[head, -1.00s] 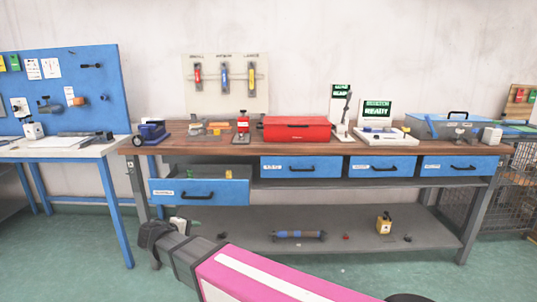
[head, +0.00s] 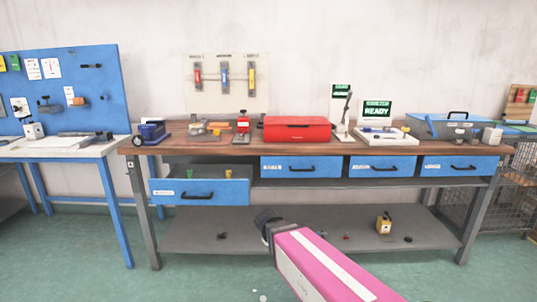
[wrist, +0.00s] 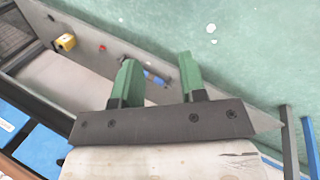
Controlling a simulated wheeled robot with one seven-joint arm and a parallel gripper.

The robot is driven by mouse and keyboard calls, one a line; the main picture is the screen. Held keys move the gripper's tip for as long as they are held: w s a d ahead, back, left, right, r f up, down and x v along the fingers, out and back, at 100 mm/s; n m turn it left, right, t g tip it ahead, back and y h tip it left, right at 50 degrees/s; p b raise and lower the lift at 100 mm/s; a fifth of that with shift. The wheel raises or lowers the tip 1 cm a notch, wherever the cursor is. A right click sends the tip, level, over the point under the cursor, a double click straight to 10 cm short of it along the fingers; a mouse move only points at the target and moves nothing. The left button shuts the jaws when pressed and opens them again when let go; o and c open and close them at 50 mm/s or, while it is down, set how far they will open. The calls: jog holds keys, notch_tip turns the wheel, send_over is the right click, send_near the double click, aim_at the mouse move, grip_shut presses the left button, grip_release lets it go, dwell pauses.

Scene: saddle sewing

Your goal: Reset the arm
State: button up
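My gripper (wrist: 158,82) shows in the wrist view with its two green fingers apart and nothing between them. In the head view my pink and white arm reaches up from the lower right, and its dark end is in front of the workbench's lower shelf (head: 205,235). The fingers are not clearly visible in the head view. The gripper is apart from the bench and its objects.
The workbench (head: 345,148) carries a red toolbox (head: 297,128) and a screen reading READY (head: 377,110). Its left blue drawer (head: 225,191) is pulled open. A yellow container (head: 384,225) stands on the lower shelf.

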jog(key=s+d+f+m+y, duration=0.1)
jog(key=s+d+m+y, duration=0.1)
jog(key=d, duration=0.4)
jog(key=s+d+f+m+g+y, duration=0.1)
jog(key=s+d+f+m+y, duration=0.1)
jog(key=d, duration=0.5)
jog(key=shift+s+d+m+g, duration=0.2)
jog(key=shift+d+m+g, duration=0.1)
jog(key=shift+m, duration=0.2)
